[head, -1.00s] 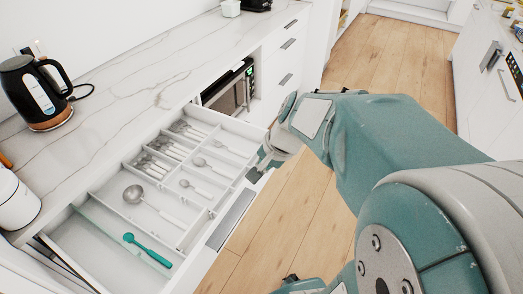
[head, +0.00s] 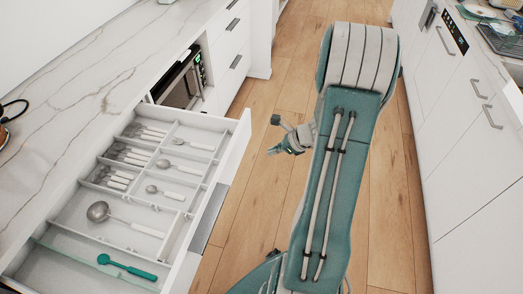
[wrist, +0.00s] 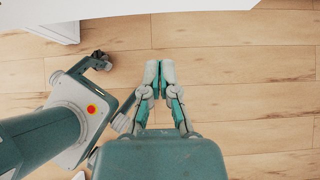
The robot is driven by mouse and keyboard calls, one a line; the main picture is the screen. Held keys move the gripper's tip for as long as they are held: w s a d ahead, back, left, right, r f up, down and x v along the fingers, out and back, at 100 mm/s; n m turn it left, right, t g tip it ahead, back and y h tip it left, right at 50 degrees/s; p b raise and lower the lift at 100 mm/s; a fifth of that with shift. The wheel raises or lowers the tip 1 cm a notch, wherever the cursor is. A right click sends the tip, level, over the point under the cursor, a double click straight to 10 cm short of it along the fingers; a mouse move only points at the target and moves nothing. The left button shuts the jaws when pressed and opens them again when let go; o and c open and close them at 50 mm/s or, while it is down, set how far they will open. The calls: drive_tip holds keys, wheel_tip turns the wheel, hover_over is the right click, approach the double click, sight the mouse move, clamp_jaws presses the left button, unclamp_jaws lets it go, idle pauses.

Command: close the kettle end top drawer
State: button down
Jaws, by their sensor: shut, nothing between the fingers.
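The open top drawer (head: 207,205) juts out from the counter at the left, its white front and grey handle facing the floor aisle. Inside are white dividers with forks, spoons, a ladle (head: 97,211) and a teal utensil (head: 127,267). Only a sliver of the kettle (head: 3,134) and its cord shows at the left edge. My gripper (head: 276,149) hangs over the floor, right of the drawer front and apart from it. In the wrist view its fingertips (wrist: 159,71) are together and empty, over wood floor.
A microwave (head: 182,82) sits in the cabinet beyond the drawer, with shut drawers (head: 233,50) past it. Cabinets with handles (head: 475,140) line the right side. The wood floor (head: 289,80) between is clear. A white edge (wrist: 150,9) crosses the top of the wrist view.

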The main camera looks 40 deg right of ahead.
sight(238, 159)
drive_tip(key=x, duration=0.3)
drive_tip(key=w+r+x, duration=0.1)
drive_tip(key=x, duration=0.3)
drive_tip(key=a+x, duration=0.1)
drive_tip(key=x, duration=0.2)
drive_tip(key=shift+w+a+r, duration=0.1)
drive_tip(key=shift+w+a, duration=0.1)
drive_tip(key=shift+w, duration=0.15)
drive_tip(key=shift+w+a, duration=0.25)
drive_tip(key=shift+w, duration=0.1)
